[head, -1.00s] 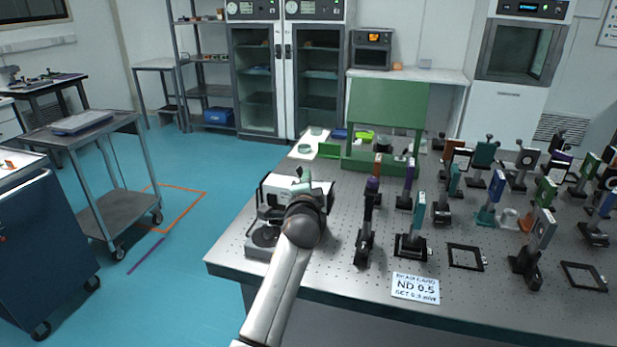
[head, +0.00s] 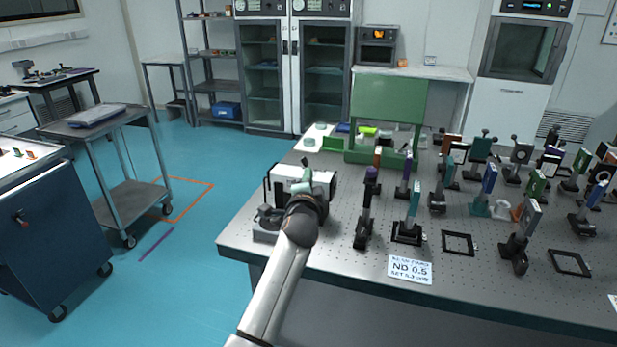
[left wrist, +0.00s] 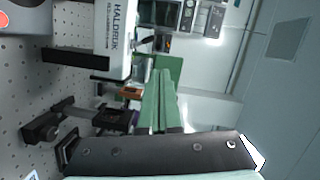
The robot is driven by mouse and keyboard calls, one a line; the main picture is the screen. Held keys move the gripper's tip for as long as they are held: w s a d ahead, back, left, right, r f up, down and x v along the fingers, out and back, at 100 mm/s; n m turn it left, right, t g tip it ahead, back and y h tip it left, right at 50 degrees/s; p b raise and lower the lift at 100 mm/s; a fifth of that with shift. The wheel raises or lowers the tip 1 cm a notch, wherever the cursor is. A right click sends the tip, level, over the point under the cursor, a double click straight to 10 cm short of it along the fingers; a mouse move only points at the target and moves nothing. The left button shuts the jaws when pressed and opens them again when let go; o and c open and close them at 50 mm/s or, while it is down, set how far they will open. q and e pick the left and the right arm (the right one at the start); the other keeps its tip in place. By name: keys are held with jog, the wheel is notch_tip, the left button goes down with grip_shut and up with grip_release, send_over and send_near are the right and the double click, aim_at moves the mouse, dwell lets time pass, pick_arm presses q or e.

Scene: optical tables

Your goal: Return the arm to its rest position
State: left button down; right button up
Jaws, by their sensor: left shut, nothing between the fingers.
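My left arm comes in from the bottom of the head view. My left gripper (head: 306,178) is over the near left corner of the optical table (head: 330,262), in front of a white boxy instrument. In the left wrist view its pale green fingers (left wrist: 159,98) are together with nothing between them. The white instrument, lettered HALORUX (left wrist: 117,30), stands beside the fingers in that view. In the head view the wrist hides part of this instrument (head: 284,172). I cannot tell the gap between them. My right gripper is not in view.
Several posts with optic mounts (head: 410,228) stand on the table to the right. A card reading ND 0.5 (head: 410,269) is at the front edge. A green panel (head: 388,100) stands behind.

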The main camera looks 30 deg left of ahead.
pick_arm(q)
jog(key=s+d+f+n+g+h, duration=0.2)
jog(key=s+d+f+h, duration=0.35)
jog(key=s+f, duration=0.75)
jog(key=s+d+f+n+g+h, duration=0.2)
jog(key=s+d+f, duration=0.7)
jog(key=f, duration=0.6)
jog(key=s+d+f+n+g+h, duration=0.1)
jog(key=s+d+f+n, duration=0.1)
jog(key=s, duration=0.5)
jog(key=s+d+f+n+g+h, duration=0.1)
jog(key=s+d+f, duration=0.2)
jog(key=s, duration=0.5)
jog(key=shift+d+n+h, duration=0.2)
jog(key=shift+n+h, duration=0.15)
jog(key=shift+n, duration=0.05)
